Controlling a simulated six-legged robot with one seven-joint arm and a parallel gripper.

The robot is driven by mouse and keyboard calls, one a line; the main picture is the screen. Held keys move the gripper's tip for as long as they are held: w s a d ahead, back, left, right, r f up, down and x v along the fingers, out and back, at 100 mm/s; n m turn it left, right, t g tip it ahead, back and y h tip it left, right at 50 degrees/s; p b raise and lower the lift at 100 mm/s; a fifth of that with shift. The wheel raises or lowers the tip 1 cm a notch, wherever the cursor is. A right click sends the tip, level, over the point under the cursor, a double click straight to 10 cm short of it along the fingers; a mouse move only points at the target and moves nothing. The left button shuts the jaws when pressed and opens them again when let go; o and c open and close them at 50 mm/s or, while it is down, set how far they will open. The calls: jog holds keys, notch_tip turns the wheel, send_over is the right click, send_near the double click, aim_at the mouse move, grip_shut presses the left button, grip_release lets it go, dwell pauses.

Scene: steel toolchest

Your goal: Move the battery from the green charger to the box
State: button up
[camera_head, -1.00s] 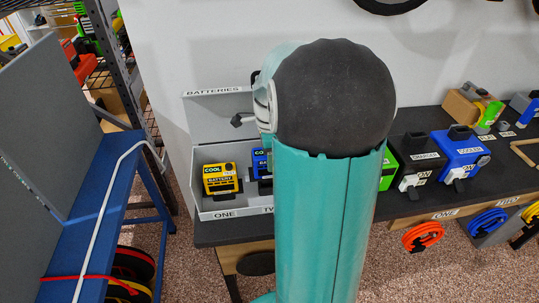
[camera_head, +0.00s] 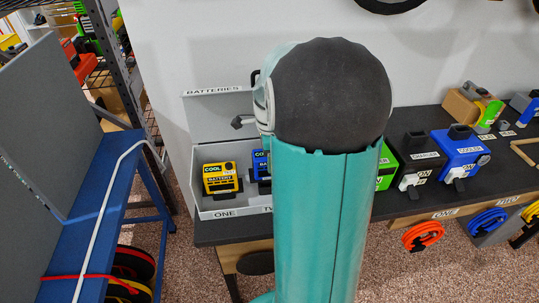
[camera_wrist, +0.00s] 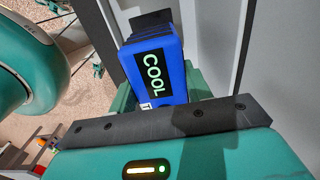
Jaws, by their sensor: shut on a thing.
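A blue battery (camera_wrist: 152,62) marked COOL is between the green fingers of my gripper (camera_wrist: 162,92) in the wrist view, and the gripper is shut on it. In the head view a blue battery (camera_head: 260,165) shows at the left edge of my arm, beside a yellow battery (camera_head: 218,178) in the grey box (camera_head: 203,214) labelled BATTERIES. My arm hides my gripper and the right part of the box there. The green charger (camera_head: 386,170) is mostly hidden behind my arm. I cannot tell what sits in it.
A black device (camera_head: 413,160) and a blue device (camera_head: 459,157) stand right of the green charger on the dark workbench (camera_head: 225,235). Orange (camera_head: 422,237) and blue (camera_head: 487,221) cable coils hang at its front. A blue-framed bench (camera_head: 95,220) with a grey panel stands at left.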

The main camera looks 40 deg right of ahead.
jog(key=shift+f, duration=1.9)
jog(key=o, duration=1.6)
notch_tip(320, 180, up, 14)
jog(key=shift+f, duration=0.1)
jog(key=s+a+r+n+t, duration=0.1)
jog(key=s+a+n+t, duration=0.1)
jog(key=a+n, duration=0.6)
jog(key=s+a+r+n+t, duration=0.1)
jog(key=s+a+n, duration=0.4)
jog(key=a+n, duration=0.3)
jog(key=s+a+r+n+t, duration=0.1)
jog(key=s+a+n+t, duration=0.1)
jog(key=a+n, duration=0.6)
jog(key=shift+s+a+n+t, duration=0.2)
jog(key=shift+s+a, duration=0.2)
jog(key=shift+a, duration=0.3)
jog(key=shift+s+a+n+t, duration=0.1)
jog(key=shift+s+a+n, duration=0.2)
jog(key=shift+a, duration=0.4)
